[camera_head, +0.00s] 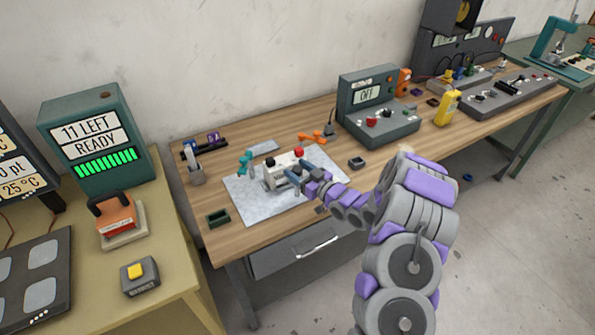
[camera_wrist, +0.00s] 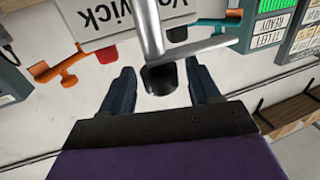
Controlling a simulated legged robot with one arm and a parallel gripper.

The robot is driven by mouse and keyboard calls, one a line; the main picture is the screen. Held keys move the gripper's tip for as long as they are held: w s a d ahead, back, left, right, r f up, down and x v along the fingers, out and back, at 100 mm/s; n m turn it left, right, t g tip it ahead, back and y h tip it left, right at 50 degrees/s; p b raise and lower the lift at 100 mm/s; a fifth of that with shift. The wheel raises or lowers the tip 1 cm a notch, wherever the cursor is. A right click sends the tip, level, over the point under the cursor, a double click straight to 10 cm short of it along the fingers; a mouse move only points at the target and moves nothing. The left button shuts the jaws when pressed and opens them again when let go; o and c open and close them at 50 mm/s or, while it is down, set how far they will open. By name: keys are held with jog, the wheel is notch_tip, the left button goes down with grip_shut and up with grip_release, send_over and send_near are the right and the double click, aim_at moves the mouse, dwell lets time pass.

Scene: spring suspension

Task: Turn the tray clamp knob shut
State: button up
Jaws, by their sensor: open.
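A white block-like device (camera_head: 276,178), likely the clamp tray, sits on a pale mat (camera_head: 240,202) on the wooden bench. In the wrist view, a white face with upside-down lettering (camera_wrist: 95,22) and a bare metal bar (camera_wrist: 150,25) appear ahead of my gripper (camera_wrist: 160,72). A dark rounded knob (camera_wrist: 160,80) at the bar's end lies between my two open fingers, with a gap on each side. In the head view my gripper (camera_head: 294,172) is at the device's right side and hides part of it. Whether this dark knob is the tray clamp knob, I cannot tell.
A red knob (camera_head: 299,152) shows at the device's back. An orange piece (camera_head: 316,137) lies behind, and a teal piece (camera_head: 245,162) stands at left. A green-grey instrument (camera_head: 375,120) reading OFF stands to the right. A small dark box (camera_head: 357,162) sits beside the mat.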

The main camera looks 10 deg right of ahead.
jog(key=shift+w+a, duration=0.15)
jog(key=shift+w, duration=0.05)
jog(key=shift+c, duration=0.2)
grip_shut()
dwell(0.4)
